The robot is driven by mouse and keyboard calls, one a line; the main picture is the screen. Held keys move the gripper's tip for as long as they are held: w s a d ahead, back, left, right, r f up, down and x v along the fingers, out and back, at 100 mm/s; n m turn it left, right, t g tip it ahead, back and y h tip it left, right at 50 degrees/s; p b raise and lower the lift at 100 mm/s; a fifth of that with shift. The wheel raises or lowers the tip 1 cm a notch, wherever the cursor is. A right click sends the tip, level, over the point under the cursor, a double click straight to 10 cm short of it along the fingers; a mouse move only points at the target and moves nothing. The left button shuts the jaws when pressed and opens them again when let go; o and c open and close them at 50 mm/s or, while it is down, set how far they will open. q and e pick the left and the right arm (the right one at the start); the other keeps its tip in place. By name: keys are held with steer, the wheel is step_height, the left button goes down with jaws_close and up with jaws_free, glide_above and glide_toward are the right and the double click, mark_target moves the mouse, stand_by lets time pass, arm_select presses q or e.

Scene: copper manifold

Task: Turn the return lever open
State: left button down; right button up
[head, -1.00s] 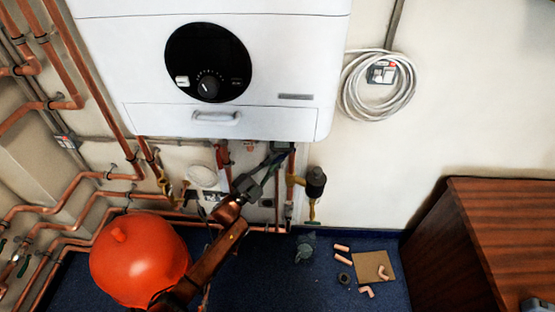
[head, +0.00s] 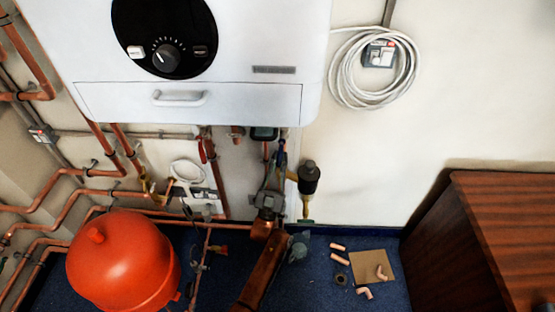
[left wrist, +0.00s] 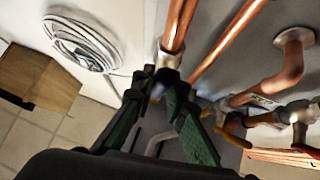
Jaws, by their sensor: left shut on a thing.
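The return lever (head: 282,148) shows as a small dark blue handle on piping under the white boiler in the head view. In the left wrist view a dark bluish piece (left wrist: 167,76), which looks like the same lever, sits below a metal fitting on a copper pipe, between my fingertips. My left gripper (head: 275,165) reaches up from below and is shut on it; the green fingers show in the left wrist view (left wrist: 164,86). The fingers hide most of the lever, so its exact angle cannot be told. My right gripper is not in view.
The boiler (head: 200,100) hangs just above. A black-capped fitting (head: 308,178) stands close right of my gripper. A red lever (head: 201,150) and copper pipes lie left, above an orange vessel (head: 122,262). Loose copper pieces and a cardboard sheet (head: 368,267) lie on the blue floor.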

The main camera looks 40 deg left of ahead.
arm_select(q)
steer(key=shift+w+d+f+n+g+y, duration=0.1)
steer(key=shift+d+n+g+y, duration=0.1)
steer(key=shift+n+y, duration=0.5)
steer(key=shift+w+d+f+n+g+y, duration=0.1)
steer(key=shift+d+n+g+y, duration=0.1)
steer(key=shift+n+y, duration=0.5)
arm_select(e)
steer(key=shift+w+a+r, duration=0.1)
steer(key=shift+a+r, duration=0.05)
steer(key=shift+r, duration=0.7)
arm_select(q)
steer(key=c, duration=1.9)
jaws_free()
steer(key=shift+r, duration=0.1)
steer(key=shift+c, duration=0.2)
steer(key=v, duration=1.2)
